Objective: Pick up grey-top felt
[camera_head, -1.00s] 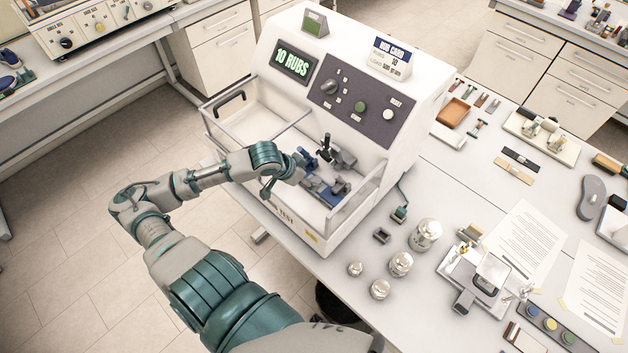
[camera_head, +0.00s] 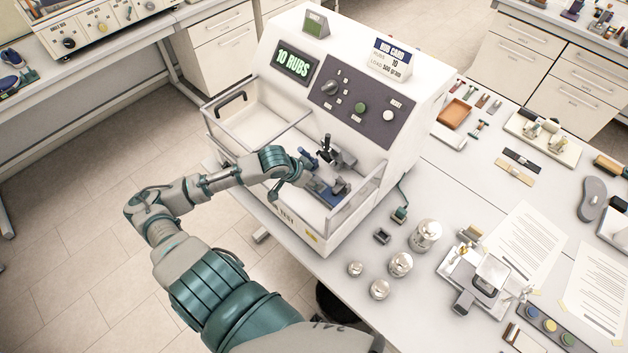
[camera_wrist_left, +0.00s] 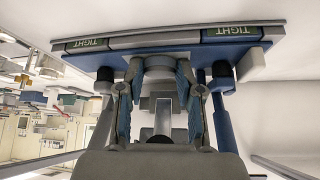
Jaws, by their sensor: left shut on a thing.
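My left gripper (camera_head: 308,168) reaches into the open front chamber of the white rub machine (camera_head: 345,50). The left wrist view shows its two blue-padded fingers (camera_wrist_left: 159,72) shut on a grey, round-ended piece (camera_wrist_left: 160,63) below a blue bar (camera_wrist_left: 190,56). I cannot tell for sure whether this piece is the grey-top felt, as its lower side is hidden. The bar carries two upside-down "TIGHT" labels. In the head view the blue fixture (camera_head: 326,190) is partly covered by my gripper. My right gripper is not in view.
The chamber's clear front walls (camera_head: 357,208) stand close around my wrist. Several metal weights (camera_head: 425,235) and a small balance (camera_head: 480,282) stand to the right on the table. A brown tray (camera_head: 454,114) and small tools lie farther back. The machine's screen reads "10 RUBS".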

